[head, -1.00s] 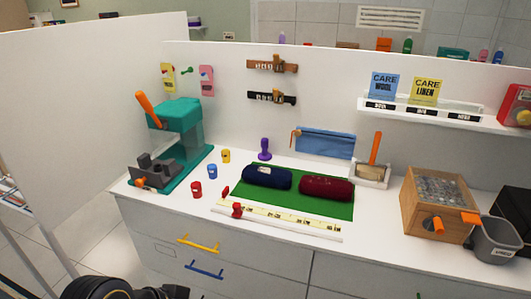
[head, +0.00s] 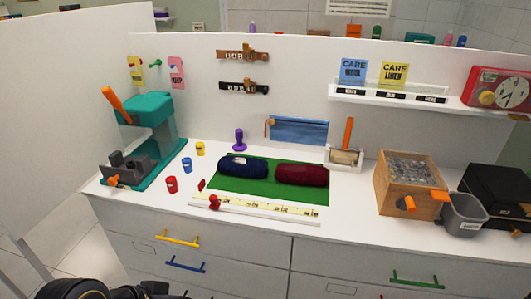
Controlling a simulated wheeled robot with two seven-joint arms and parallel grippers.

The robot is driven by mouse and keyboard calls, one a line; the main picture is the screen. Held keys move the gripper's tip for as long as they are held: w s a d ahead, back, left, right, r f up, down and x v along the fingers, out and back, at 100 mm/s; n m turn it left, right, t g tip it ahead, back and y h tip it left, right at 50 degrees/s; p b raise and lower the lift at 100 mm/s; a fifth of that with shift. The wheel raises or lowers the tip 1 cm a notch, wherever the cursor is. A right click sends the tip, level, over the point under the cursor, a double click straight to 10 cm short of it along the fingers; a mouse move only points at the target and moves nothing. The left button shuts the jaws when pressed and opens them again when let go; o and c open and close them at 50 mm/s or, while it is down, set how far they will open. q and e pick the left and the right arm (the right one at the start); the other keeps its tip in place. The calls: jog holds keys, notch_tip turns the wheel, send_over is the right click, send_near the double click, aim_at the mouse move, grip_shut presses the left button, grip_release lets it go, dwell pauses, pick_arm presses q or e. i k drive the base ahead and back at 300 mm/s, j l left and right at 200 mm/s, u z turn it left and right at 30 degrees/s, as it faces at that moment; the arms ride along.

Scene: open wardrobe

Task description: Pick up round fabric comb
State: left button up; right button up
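No item is clearly recognisable as the round fabric comb. A small purple knobbed tool (head: 239,140) stands upright at the back of the counter, behind the green mat. An orange-handled tool (head: 347,135) stands upright in a small pale holder (head: 344,160) right of the mat. I cannot tell whether either is the comb. A dark part of my own arm shows at the bottom left edge, but no gripper fingers are visible there. My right gripper is not in view.
The green mat (head: 320,196) bears a navy roll (head: 243,168) and a maroon roll (head: 301,175). A teal press (head: 150,120) stands left, near small red, blue and yellow cups. A wooden box (head: 420,195), grey bin (head: 463,218) and black box (head: 497,190) crowd the right.

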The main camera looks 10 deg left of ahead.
aim_at(240, 146)
jog(key=i+j+z, duration=0.1)
jog(key=j, duration=0.35)
jog(key=i+j, duration=0.1)
jog(key=j, duration=0.3)
jog(key=i+j+z, duration=0.15)
jog(key=j, duration=0.75)
jog(key=i+z, duration=0.2)
jog(key=z, duration=0.15)
jog(key=i+j+z, duration=0.15)
jog(key=z, duration=0.2)
jog(key=i+j+z, duration=0.15)
jog(key=z, duration=0.25)
